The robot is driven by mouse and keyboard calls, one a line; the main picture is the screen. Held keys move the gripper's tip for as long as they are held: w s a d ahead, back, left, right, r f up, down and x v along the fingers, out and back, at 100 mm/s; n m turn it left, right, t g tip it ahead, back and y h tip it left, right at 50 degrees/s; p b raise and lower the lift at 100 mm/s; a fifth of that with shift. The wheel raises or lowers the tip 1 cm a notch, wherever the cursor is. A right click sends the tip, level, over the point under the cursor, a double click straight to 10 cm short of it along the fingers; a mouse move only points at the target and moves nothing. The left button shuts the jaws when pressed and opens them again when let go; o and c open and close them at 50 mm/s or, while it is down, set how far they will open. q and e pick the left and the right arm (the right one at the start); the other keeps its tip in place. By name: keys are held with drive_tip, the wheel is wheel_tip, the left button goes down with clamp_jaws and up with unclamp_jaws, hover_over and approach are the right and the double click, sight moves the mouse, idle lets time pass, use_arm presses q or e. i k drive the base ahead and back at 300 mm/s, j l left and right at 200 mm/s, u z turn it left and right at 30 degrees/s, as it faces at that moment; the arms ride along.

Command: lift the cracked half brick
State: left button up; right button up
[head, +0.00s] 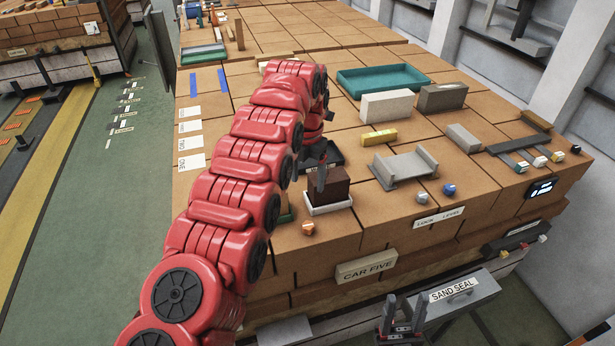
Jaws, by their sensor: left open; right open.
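A dark brown half-size brick (331,188) sits on a small white tray (331,208) near the left front of the brick-topped surface. It is the only brick of that look there; I cannot make out a crack. My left gripper (311,172) is open and points down at the brick's left side. One finger overlaps the brick in the picture. I cannot tell whether the fingers touch it or stand around it. My red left arm hides what is left of the brick. My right gripper (403,318) is open and empty, low in front of the stack.
Behind are a teal tray (384,80), a pale block (386,106) and a yellow block (379,138). A grey U-shaped holder (404,169) stands to the right. A small orange-topped knob (308,229) is near the front edge. A "SAND SEAL" box (455,300) is beside my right gripper.

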sight(336, 183)
drive_tip(key=k+l, duration=0.75)
drive_tip(key=l, duration=0.25)
